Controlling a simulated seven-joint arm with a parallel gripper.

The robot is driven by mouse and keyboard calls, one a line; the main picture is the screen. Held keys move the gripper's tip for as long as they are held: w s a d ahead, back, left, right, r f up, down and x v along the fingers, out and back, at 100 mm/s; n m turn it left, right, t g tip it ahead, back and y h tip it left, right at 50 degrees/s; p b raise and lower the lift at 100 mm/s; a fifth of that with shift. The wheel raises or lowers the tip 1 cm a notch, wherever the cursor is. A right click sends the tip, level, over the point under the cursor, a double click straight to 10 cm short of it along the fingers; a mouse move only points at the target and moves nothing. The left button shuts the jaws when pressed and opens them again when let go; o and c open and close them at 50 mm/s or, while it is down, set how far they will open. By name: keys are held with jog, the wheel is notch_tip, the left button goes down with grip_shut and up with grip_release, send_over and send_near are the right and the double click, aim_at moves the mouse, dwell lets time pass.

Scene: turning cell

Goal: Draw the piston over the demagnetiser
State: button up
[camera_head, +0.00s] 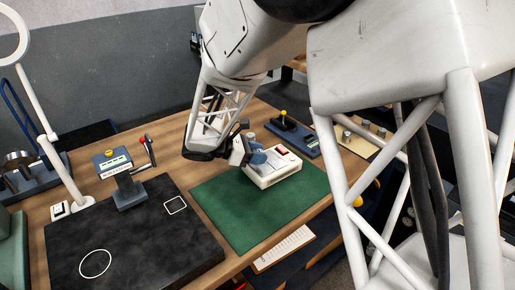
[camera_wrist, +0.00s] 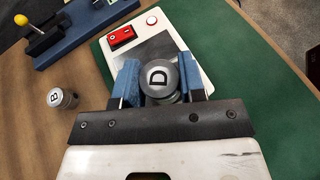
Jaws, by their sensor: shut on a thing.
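The demagnetiser is a white box (camera_head: 270,177) with a red rocker switch and a dark grey top plate, lying on the green mat. It fills the upper middle of the wrist view (camera_wrist: 196,62). My gripper (camera_head: 257,157) has blue fingers, which are shut on a round grey metal piston marked D (camera_wrist: 159,76). In the wrist view the piston overlaps the near part of the dark plate. Its lower end is hidden, so I cannot tell whether it touches the plate. A second metal piece marked B (camera_wrist: 62,98) stands on the wood, left of the gripper.
A blue fixture with a yellow-knobbed lever (camera_head: 290,129) stands behind the demagnetiser. The green mat (camera_head: 226,213) is clear at the front.

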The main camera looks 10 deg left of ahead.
jog(key=shift+f, duration=0.65)
jog(key=shift+f, duration=0.45)
dwell(0.9)
jog(key=shift+w+d, duration=0.15)
jog(key=shift+w, duration=0.05)
jog(key=shift+w+d, duration=0.25)
dwell(0.5)
jog(key=shift+w+d, duration=0.1)
jog(key=shift+w+d, duration=0.2)
jog(key=shift+d, duration=0.05)
jog(key=shift+w+d+f, duration=0.15)
jog(key=shift+d, duration=0.05)
dwell(0.5)
